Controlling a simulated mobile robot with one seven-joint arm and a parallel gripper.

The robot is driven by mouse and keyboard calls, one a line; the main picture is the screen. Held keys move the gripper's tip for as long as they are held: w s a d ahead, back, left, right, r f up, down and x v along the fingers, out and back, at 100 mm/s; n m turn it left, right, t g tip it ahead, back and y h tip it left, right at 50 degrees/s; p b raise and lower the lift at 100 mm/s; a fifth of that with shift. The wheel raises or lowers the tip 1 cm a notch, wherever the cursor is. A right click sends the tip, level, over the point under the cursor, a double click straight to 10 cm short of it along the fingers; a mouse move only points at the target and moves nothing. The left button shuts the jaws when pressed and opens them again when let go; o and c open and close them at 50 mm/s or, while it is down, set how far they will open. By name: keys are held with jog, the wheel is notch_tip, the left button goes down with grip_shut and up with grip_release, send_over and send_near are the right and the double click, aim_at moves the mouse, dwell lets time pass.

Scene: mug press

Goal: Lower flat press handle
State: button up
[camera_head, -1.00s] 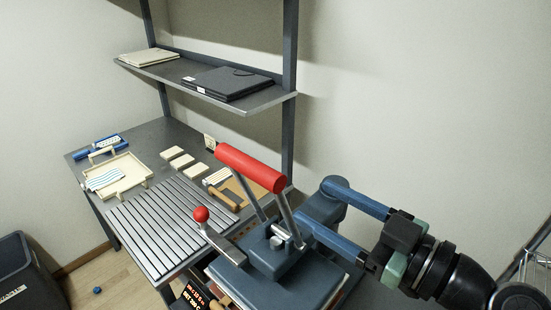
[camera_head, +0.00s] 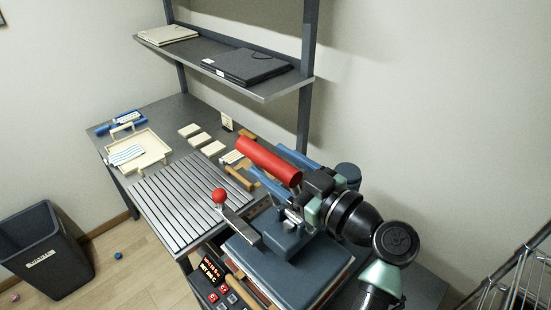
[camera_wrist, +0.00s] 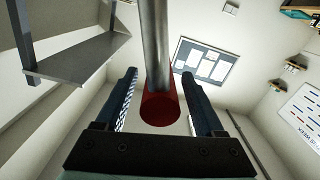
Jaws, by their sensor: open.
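The flat press (camera_head: 283,268) stands at the front of the workbench with a dark blue-grey top plate. Its thick red handle bar (camera_head: 268,160) is raised above it on metal arms. A small red ball knob (camera_head: 219,195) sits on a side lever. My gripper (camera_head: 266,159) is open at the handle, with one blue finger on each side of it. In the wrist view, the red handle (camera_wrist: 160,106) and a metal arm (camera_wrist: 155,40) show between the two spread fingers (camera_wrist: 158,78), with gaps on both sides. My wrist hides part of the press's right side.
A slatted metal rack (camera_head: 185,205), a cream tray (camera_head: 150,150) and several pale blocks lie on the bench to the left. A shelf (camera_head: 265,88) with a black case (camera_head: 246,66) hangs above. A bin (camera_head: 45,250) stands on the floor. A wire rack (camera_head: 515,280) is at right.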

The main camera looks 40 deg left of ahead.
grip_shut()
dwell(0.3)
dwell(1.1)
